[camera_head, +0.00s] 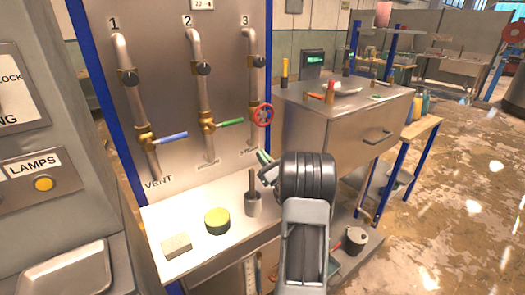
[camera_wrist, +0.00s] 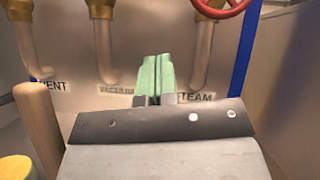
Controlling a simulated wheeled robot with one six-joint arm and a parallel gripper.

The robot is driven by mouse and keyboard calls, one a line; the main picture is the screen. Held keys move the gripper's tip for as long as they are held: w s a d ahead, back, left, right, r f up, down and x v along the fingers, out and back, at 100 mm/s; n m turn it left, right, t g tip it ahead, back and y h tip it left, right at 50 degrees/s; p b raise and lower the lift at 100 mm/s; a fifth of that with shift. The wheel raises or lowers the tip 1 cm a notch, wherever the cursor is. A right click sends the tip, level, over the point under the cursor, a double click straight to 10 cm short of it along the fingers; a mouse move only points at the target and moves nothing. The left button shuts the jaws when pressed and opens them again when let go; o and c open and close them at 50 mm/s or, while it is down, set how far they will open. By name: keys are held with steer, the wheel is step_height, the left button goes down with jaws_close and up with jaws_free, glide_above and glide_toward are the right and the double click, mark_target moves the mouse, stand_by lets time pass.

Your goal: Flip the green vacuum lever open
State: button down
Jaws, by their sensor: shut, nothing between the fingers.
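The green vacuum lever (camera_head: 231,121) sticks out to the right from the brass valve (camera_head: 207,122) on pipe 2, roughly square across the vertical pipe. My gripper (camera_head: 264,158) is below and to the right of the lever, apart from it, in front of the panel. Its green-tipped fingers (camera_wrist: 154,78) are shut together with nothing between them. In the wrist view they point at the panel between the VACUUM label (camera_wrist: 116,90) and the STEAM label (camera_wrist: 195,97). The green lever does not show in the wrist view.
A blue lever (camera_head: 172,137) sits on pipe 1 and a red handwheel (camera_head: 264,115) on pipe 3, close above my gripper. A metal cabinet (camera_head: 340,130) stands right.

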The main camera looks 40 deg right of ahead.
mark_target(232, 122)
steer(key=w+a+r+p, duration=0.1)
steer(key=w+r+p, duration=0.1)
steer(key=w+r, duration=0.5)
steer(key=shift+r+p, duration=0.3)
steer(key=shift+r, duration=0.25)
